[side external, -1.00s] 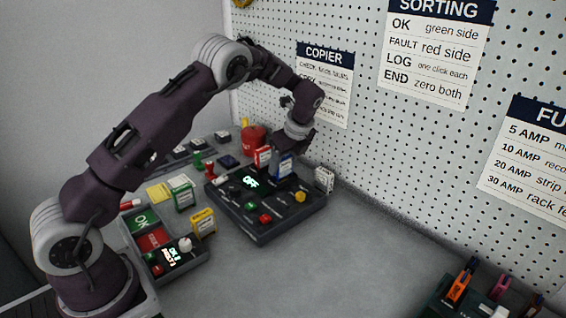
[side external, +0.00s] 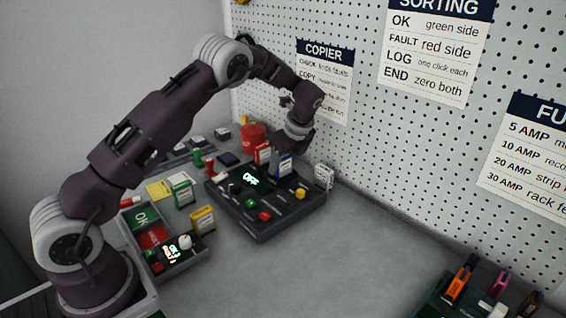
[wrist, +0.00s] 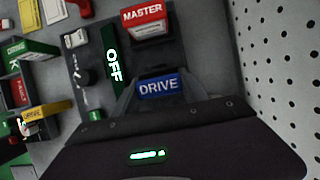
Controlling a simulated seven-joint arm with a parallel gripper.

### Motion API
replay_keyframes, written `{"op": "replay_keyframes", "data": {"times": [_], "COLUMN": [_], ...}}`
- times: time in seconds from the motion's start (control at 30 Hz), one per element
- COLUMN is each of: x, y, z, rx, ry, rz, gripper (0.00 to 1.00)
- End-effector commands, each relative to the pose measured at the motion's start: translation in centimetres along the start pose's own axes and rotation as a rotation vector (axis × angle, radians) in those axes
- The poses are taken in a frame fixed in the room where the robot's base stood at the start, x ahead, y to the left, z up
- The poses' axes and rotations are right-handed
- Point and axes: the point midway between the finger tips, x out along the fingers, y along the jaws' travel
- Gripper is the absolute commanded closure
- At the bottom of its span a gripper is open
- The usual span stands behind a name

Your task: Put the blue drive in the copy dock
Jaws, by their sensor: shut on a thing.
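The blue drive (side external: 282,166) is upright between the fingers of my gripper (side external: 288,152), at the back right of the copier. In the wrist view the blue drive (wrist: 159,87) shows its label between my fingers (wrist: 160,98). My gripper is shut on it. The copier (side external: 262,222) is a dark box with an OFF display. The drive's lower end is at the copier's top near a dock, and I cannot tell how deep it sits. A red MASTER drive (wrist: 144,20) stands in the copier beside it.
Green (side external: 183,192) and yellow (side external: 203,221) drives stand left of the copier. A white drive (side external: 324,177) stands at its right, near the pegboard wall (side external: 400,130). A sorting tray (side external: 180,262) is at front left.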

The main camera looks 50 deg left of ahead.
Motion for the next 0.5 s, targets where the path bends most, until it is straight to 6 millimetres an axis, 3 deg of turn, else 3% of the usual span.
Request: {"op": "replay_keyframes", "data": {"times": [0.47,0.5], "x": [0.35,0.35], "y": [0.0,0.0], "z": [-0.14,-0.14], "rx": [0.0,0.0], "ry": [0.0,0.0], "rz": [0.0,0.0], "gripper": [0.93,0.44]}}
